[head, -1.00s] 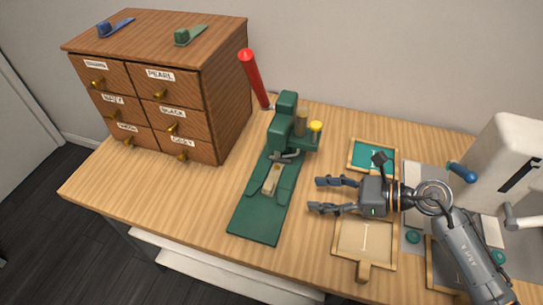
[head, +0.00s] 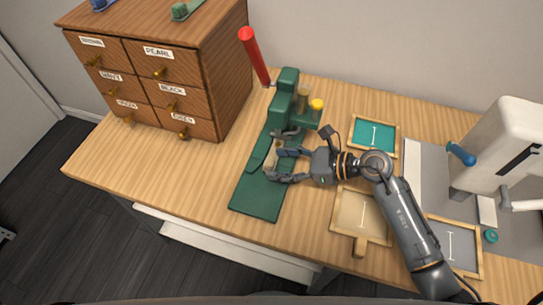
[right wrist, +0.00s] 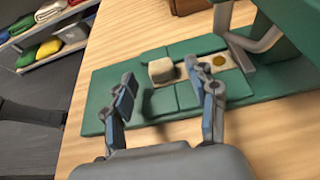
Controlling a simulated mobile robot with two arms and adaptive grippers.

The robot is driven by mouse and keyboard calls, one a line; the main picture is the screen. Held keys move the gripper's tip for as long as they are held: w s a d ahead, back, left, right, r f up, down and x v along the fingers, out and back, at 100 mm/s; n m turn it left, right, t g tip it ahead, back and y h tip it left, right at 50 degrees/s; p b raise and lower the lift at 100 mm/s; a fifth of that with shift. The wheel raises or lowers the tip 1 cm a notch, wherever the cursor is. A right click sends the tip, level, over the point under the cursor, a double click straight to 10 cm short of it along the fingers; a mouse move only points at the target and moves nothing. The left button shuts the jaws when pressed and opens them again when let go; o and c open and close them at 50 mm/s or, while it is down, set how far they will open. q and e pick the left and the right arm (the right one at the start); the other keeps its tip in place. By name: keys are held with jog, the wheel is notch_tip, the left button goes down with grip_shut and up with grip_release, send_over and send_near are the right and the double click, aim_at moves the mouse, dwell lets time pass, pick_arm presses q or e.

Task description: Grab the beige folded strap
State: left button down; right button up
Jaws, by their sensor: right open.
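The beige folded strap (right wrist: 162,71) lies on the green base (right wrist: 100,90) of a green hand press. In the right wrist view its thick folded end faces my gripper, and a flatter beige part with a brass-coloured disc runs towards the press. My right gripper (head: 275,165) is open, with its fingers over the green base around the strap's end. In the right wrist view the fingers (right wrist: 160,80) stand to either side of the folded end, with gaps visible. In the head view the fingers hide much of the strap. My left gripper is not in view.
The press's upright (head: 284,95) and red lever (head: 254,55) rise behind the strap. A wooden drawer cabinet (head: 226,90) stands at the left. Trays with teal (head: 374,133) and beige (head: 360,215) insides lie at the right, near a white machine (head: 500,145).

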jog(key=shift+x, duration=1)
jog(key=shift+c, duration=0.2)
jog(key=c, duration=1.1)
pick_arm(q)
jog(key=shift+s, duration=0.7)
pick_arm(e)
grip_shut()
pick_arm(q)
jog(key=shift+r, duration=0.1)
